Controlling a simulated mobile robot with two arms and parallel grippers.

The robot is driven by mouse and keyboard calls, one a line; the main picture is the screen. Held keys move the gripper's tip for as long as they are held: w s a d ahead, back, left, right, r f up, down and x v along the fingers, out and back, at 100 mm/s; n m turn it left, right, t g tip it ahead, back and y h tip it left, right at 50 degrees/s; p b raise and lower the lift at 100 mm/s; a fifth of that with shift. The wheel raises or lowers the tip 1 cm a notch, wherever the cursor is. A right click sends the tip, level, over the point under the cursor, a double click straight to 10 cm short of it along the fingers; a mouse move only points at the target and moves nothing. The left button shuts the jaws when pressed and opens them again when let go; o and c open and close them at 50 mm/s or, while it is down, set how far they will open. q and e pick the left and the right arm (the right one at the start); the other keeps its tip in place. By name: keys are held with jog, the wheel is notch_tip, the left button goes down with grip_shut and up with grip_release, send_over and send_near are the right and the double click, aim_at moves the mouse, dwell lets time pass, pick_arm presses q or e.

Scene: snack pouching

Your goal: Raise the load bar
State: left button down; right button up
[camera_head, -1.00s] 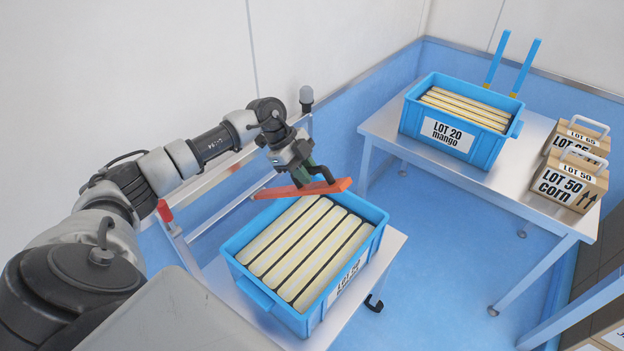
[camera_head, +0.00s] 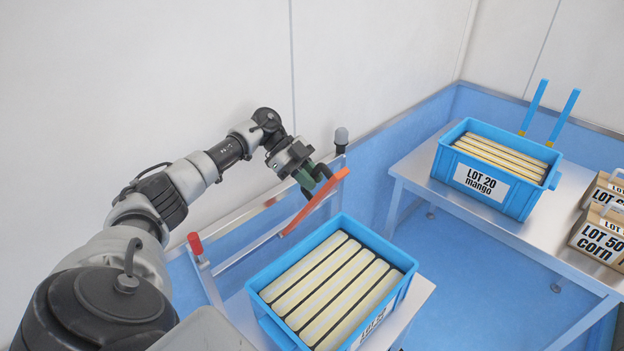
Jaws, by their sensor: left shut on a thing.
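The load bar is an orange-red bar (camera_head: 313,207) in the head view. It is raised above the far left side of the near blue crate and slants steeply, its right end up. My left gripper (camera_head: 316,178) is shut on the bar near its upper end. The fingers hide a small part of it. The bar overlaps the metal rail (camera_head: 245,255) behind it in the picture; I cannot tell whether they touch. My right gripper is not in view.
The near blue crate (camera_head: 399,258), filled with upright pouches, stands on a metal cart (camera_head: 421,291). A table (camera_head: 423,176) at right holds a LOT 20 mango crate (camera_head: 507,199) and cardboard boxes (camera_head: 601,242). Blue floor lies between them. A wall stands behind the rail.

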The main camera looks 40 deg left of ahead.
pick_arm(q)
jog(key=shift+a+r, duration=0.1)
jog(key=c, duration=1.1)
grip_release()
jog(key=shift+o, duration=0.2)
jog(key=r, duration=0.1)
jog(key=r+b, duration=0.2)
jog(key=r, duration=0.1)
jog(key=shift+w+d+r, duration=0.1)
jog(key=shift+d, duration=0.25)
jog(key=w+d+r+b, duration=0.1)
jog(key=d+r+b, duration=0.1)
jog(key=d+r, duration=0.4)
jog(key=d, duration=0.5)
jog(key=shift+w+r, duration=0.2)
jog(key=shift+r, duration=0.15)
